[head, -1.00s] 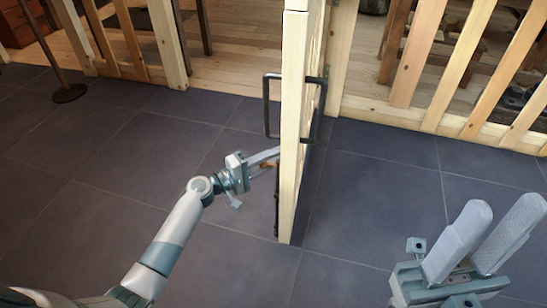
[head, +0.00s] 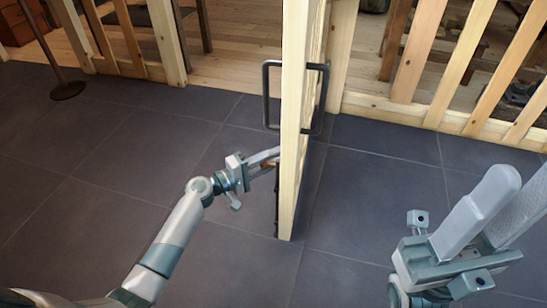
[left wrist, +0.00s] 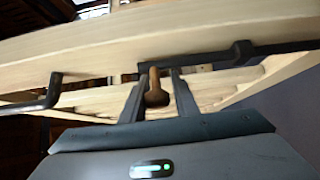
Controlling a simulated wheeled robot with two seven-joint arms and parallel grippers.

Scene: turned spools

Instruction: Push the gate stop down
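The light wooden gate (head: 294,140) stands edge-on in the head view, with a dark handle (head: 266,95) on its near side. My left gripper (head: 276,155) reaches its left face below the handle; the gate edge partly hides the fingertips. In the left wrist view, the gate stop's brown wooden knob (left wrist: 156,92) sits between the two open fingers of my left gripper (left wrist: 158,88), with a narrow gap seen on each side. A dark bar (left wrist: 210,59) runs along the gate beside it. My right gripper (head: 520,185) is open and empty at lower right.
Slatted wooden fences (head: 400,110) stand behind the gate on both sides. A thin post with a round dark base (head: 68,90) stands at far left. The dark tiled floor (head: 110,190) is clear around the gate.

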